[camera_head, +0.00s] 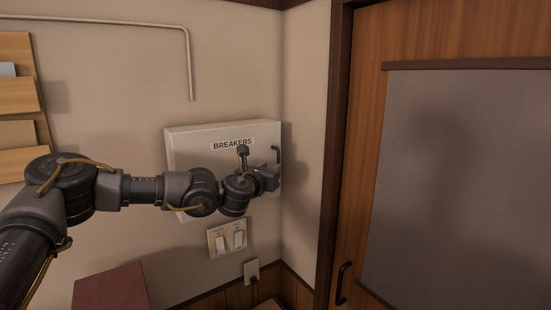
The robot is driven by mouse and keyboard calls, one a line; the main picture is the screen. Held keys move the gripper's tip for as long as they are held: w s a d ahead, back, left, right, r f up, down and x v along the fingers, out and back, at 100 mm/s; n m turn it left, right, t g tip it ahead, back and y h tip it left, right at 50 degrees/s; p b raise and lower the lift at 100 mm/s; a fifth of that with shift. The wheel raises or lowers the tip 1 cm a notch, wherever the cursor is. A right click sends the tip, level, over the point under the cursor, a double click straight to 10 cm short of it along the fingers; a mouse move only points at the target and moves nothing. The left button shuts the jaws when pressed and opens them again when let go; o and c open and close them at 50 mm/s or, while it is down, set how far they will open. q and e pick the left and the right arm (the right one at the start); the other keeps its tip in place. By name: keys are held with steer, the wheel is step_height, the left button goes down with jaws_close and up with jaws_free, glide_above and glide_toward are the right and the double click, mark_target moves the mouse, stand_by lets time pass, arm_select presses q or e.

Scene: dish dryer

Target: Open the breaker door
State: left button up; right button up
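A pale breaker box (190,148) labelled "BREAKERS" hangs on the wall near the corner. Its front door looks shut. A dark handle (276,154) stands at the door's right edge. My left arm reaches in from the left across the box. My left gripper (274,178) is at the lower right of the door, close to the lower end of the handle. Its fingers are small and partly hidden, so I cannot tell whether they are open or touch the handle. My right gripper is out of view.
Two light switches (227,239) and an outlet (251,271) with a plug are below the box. A reddish box-like object (111,288) is at the bottom. A wooden door (358,170) with a dark handle is on the right. A wooden rack (18,95) hangs at left.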

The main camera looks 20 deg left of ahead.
mark_target(278, 162)
arm_select(q)
steer(key=w+p, duration=0.1)
steer(key=w, duration=0.1)
steer(key=w+p, duration=0.1)
steer(key=w, duration=0.1)
steer(key=shift+w+d, duration=0.1)
steer(key=shift+d, duration=0.3)
steer(key=shift+w, duration=0.5)
steer(key=shift+f, duration=0.1)
steer(key=shift+c, duration=0.2)
jaws_close()
